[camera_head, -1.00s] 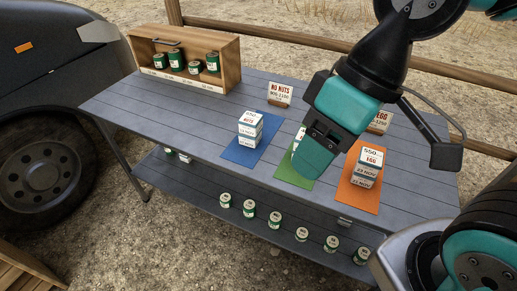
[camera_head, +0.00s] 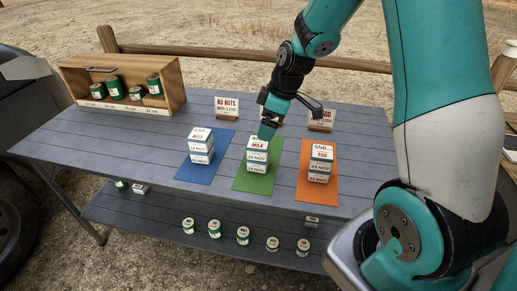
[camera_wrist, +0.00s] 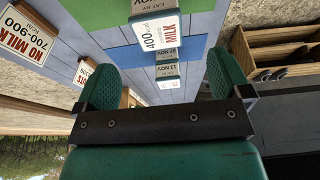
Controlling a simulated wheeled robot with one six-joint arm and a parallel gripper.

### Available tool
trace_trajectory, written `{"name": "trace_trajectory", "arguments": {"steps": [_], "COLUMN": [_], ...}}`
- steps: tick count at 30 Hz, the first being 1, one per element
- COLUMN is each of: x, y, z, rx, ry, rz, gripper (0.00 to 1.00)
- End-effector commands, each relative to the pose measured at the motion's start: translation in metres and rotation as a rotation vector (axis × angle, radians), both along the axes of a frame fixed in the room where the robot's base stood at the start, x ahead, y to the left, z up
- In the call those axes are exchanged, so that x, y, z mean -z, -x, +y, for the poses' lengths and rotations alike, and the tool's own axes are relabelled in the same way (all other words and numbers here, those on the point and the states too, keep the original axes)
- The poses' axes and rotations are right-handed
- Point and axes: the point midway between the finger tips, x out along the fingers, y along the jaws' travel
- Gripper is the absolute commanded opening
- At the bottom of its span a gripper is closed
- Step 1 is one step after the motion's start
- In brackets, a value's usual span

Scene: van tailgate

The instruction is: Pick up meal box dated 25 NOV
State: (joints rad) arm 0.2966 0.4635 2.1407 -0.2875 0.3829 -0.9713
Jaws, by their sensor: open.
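My gripper (camera_head: 267,130) is open, with its fingers just above the stack on the green mat (camera_head: 245,183). That stack has a 400 MILK box (camera_head: 257,146) on top; the dates below look like NOV dates, and one may be 25 NOV, but they are too small to read surely. In the wrist view both teal fingers (camera_wrist: 162,82) are apart with nothing gripped, and the MILK box (camera_wrist: 153,30) lies beyond them. A NUTS stack (camera_head: 200,148) stands on the blue mat. A 550 EGG stack (camera_head: 321,165) stands on the orange mat.
Sign cards such as NO NUTS (camera_head: 227,107) stand behind the mats. A wooden crate with green cans (camera_head: 120,82) is at the table's left. Several cans (camera_head: 243,235) stand on the lower shelf. The grey tabletop (camera_head: 150,125) is clear left of the mats.

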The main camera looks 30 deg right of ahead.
Motion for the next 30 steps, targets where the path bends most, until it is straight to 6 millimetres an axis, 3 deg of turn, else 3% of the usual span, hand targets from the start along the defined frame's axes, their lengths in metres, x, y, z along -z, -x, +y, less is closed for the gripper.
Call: {"name": "trace_trajectory", "arguments": {"steps": [6, 13, 21, 30], "x": [0.039, 0.054, 0.09, 0.096], "y": [-0.008, -0.012, -0.024, -0.026], "z": [0.009, 0.013, 0.021, 0.022], "rx": [-0.001, 0.0, 0.0, 0.001], "ry": [-0.001, -0.001, -0.001, 0.0], "rz": [0.003, 0.002, 0.002, 0.0], "gripper": [0.96, 0.96, 0.96, 0.96]}}
